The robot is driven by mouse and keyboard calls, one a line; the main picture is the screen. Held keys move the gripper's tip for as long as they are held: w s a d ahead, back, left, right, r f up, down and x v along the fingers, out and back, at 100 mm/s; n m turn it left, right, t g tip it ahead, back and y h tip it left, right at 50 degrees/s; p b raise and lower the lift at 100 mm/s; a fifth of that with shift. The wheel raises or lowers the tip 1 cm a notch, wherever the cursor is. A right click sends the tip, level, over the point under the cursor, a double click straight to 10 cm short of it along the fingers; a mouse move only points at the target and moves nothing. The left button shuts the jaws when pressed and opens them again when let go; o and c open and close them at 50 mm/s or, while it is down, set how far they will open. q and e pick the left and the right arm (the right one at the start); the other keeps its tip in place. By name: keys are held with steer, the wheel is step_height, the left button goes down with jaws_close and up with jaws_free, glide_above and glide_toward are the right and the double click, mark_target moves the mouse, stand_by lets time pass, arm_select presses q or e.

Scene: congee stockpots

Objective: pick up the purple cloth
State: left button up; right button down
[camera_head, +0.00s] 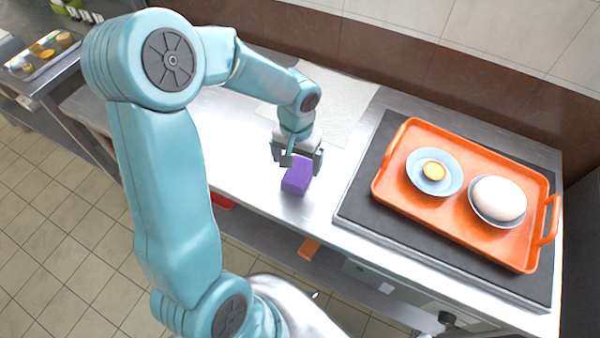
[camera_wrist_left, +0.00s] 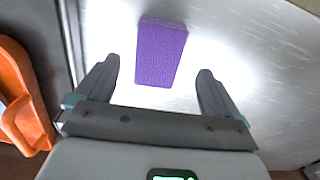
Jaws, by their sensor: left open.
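The purple cloth (camera_head: 297,177) is a small block-like bundle on the steel counter, left of the orange tray. In the left wrist view the cloth (camera_wrist_left: 160,52) lies ahead of and partly between the two fingers. My left gripper (camera_head: 298,160) is open and empty, just above and behind the cloth in the head view. Its fingers also show in the left wrist view (camera_wrist_left: 155,85), one to each side of the cloth's near end, with no clear contact. My right gripper is not in view.
An orange tray (camera_head: 388,185) with a blue bowl (camera_head: 415,165) and a bowl (camera_head: 480,208) holding a white mound sits on a dark slab (camera_head: 357,205) to the right. A pale sheet (camera_head: 345,110) lies behind the gripper. The steel counter (camera_head: 245,165) left of the cloth is clear.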

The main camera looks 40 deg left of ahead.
mark_target(299, 169)
arm_select(q)
steer(key=shift+s+d+f, duration=0.15)
steer(key=shift+d+f, duration=0.05)
steer(key=shift+f, duration=0.3)
steer(key=f, duration=0.4)
steer(key=shift+w+a+f, duration=0.1)
steer(key=shift+w+a, duration=0.1)
steer(key=shift+w, duration=0.2)
steer(key=shift+d+f, duration=0.1)
steer(key=shift+f, duration=0.3)
steer(key=c, duration=1.1)
steer(key=shift+o, duration=0.2)
step_height(299, 169, up, 20)
steer(key=p, duration=0.1)
